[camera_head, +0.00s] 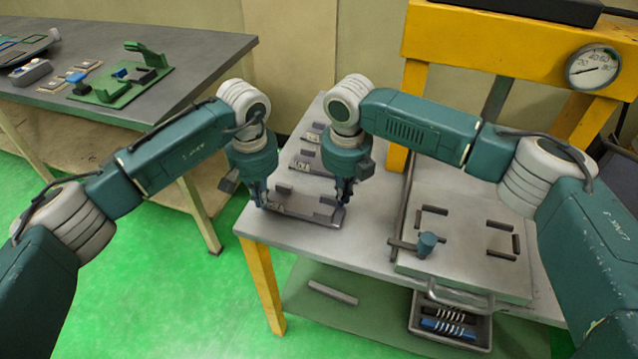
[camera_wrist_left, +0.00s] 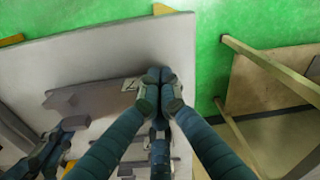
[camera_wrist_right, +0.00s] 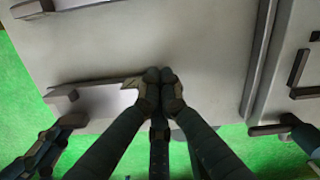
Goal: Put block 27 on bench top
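Block 27 (camera_head: 307,209) is a dark grey flat plate with raised lugs and a pale number tag at its left end, near the front left corner of the grey bench top (camera_head: 370,246). The tag's number is partly covered. My left gripper (camera_head: 263,199) is shut on the block's left end, beside the tag. My right gripper (camera_head: 345,194) is shut on its right end. In the left wrist view the fingertips (camera_wrist_left: 159,78) are together at the block's edge, and likewise in the right wrist view (camera_wrist_right: 159,77). I cannot tell whether the block touches the bench.
Similar tagged blocks (camera_head: 303,164) lie just behind. To the right stands a raised plate (camera_head: 465,275) with dark brackets and a blue knob (camera_head: 427,242), below a yellow frame (camera_head: 470,40) with a gauge. A tray (camera_head: 452,325) sits on the lower shelf. Another table (camera_head: 200,75) stands left.

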